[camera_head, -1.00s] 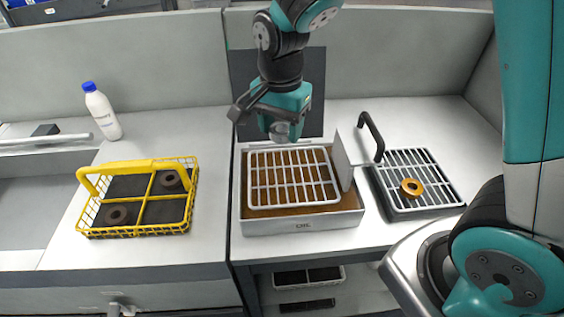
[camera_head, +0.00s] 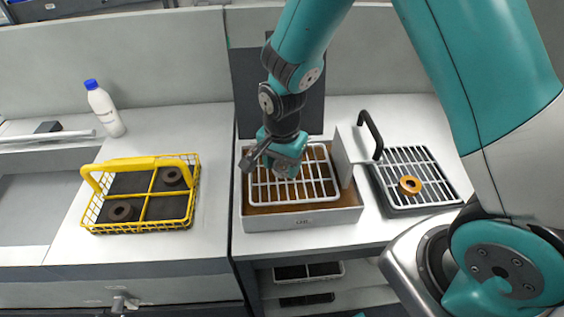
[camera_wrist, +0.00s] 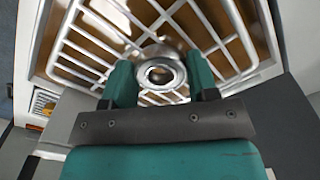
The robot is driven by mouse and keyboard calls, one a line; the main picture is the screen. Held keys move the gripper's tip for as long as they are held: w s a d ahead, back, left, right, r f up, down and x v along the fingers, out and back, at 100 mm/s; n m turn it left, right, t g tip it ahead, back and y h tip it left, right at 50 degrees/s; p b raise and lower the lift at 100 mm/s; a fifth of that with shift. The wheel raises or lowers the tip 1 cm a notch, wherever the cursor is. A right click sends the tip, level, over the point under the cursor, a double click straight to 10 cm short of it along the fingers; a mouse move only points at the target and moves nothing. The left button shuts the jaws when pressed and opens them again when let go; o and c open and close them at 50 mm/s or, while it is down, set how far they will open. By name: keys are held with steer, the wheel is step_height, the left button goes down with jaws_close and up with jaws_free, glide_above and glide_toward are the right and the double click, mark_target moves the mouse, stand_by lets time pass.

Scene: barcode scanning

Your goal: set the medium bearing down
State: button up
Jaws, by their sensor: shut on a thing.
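My gripper (camera_head: 284,172) is low over the white wire rack (camera_head: 325,186) in the metal tray in the head view. In the wrist view my gripper (camera_wrist: 160,82) is shut on a shiny metal ring, the medium bearing (camera_wrist: 160,74), with a green finger on each side. The white rack bars (camera_wrist: 75,48) lie right beneath the bearing; I cannot tell whether it touches them. In the head view the bearing is mostly hidden by the gripper.
The metal tray (camera_head: 300,219) holds brown liquid. A block with a black handle (camera_head: 371,135) stands at its right. A dark grated tray (camera_head: 432,190) carries an orange ring (camera_head: 410,185). A yellow basket (camera_head: 141,226) with dark rings and a white bottle (camera_head: 104,108) stand left.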

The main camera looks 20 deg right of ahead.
mark_target(282, 167)
steer(key=o, duration=1)
steer(key=shift+f, duration=0.1)
steer(key=shift+r, duration=0.45)
step_height(282, 167, up, 12)
steer(key=f+b, duration=0.1)
steer(key=b, duration=0.1)
steer(key=s+a+r+n+y, duration=0.1)
steer(key=s+r+n, duration=0.2)
steer(key=s+n, duration=0.3)
steer(key=s+a+r+n+y, duration=0.1)
steer(key=s+r+n, duration=0.1)
steer(key=s+n, duration=0.3)
steer(key=s+a+r+n+y, duration=0.2)
steer(key=s+r+n, duration=0.1)
steer(key=s+n, duration=0.3)
steer(key=shift+s+r+n, duration=0.3)
steer(key=shift+s+r, duration=0.05)
steer(key=shift+s, duration=0.5)
